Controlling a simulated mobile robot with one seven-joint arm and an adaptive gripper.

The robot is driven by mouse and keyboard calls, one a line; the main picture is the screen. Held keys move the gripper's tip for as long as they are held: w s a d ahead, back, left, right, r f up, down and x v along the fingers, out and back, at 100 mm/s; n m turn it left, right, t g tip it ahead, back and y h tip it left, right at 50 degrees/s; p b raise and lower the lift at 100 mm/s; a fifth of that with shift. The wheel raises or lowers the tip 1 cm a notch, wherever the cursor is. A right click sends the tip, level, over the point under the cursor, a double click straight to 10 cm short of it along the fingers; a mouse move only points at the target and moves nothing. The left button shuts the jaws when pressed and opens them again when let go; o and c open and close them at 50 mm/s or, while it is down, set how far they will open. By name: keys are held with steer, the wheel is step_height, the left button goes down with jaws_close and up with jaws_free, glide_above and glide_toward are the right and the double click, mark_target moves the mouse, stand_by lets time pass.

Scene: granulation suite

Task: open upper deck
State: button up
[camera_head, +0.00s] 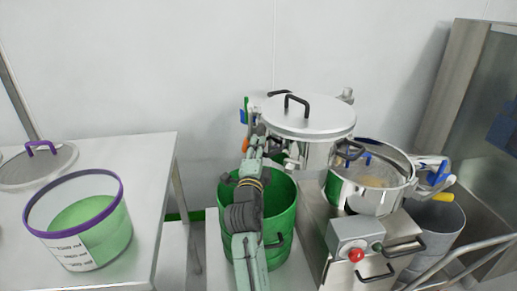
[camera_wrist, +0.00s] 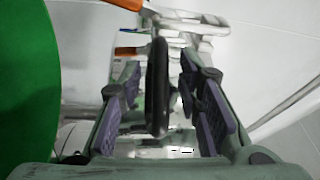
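The upper deck is a silver drum (camera_head: 318,152) under a flat silver lid (camera_head: 322,121) with a black handle (camera_head: 297,100). It sits above and left of an open silver bowl (camera_head: 368,200). My gripper (camera_head: 262,146) is at the drum's left side, partly hidden by my own arm. In the wrist view, a black bar-shaped handle (camera_wrist: 158,85) stands upright between the purple finger pads of my gripper (camera_wrist: 172,95). The fingers are apart, with gaps showing on both sides of the handle. I cannot tell which part the handle belongs to.
A green bucket (camera_head: 283,210) stands under my arm and fills the wrist view's left edge. A control box with a red button (camera_head: 356,255) is at the front. A white table (camera_head: 150,185) at left holds a purple-rimmed tub (camera_head: 105,235) and a mesh sieve (camera_head: 40,170).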

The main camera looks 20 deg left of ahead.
steer(key=shift+c, duration=0.5)
jaws_close()
steer(key=shift+f, duration=0.1)
stand_by(0.3)
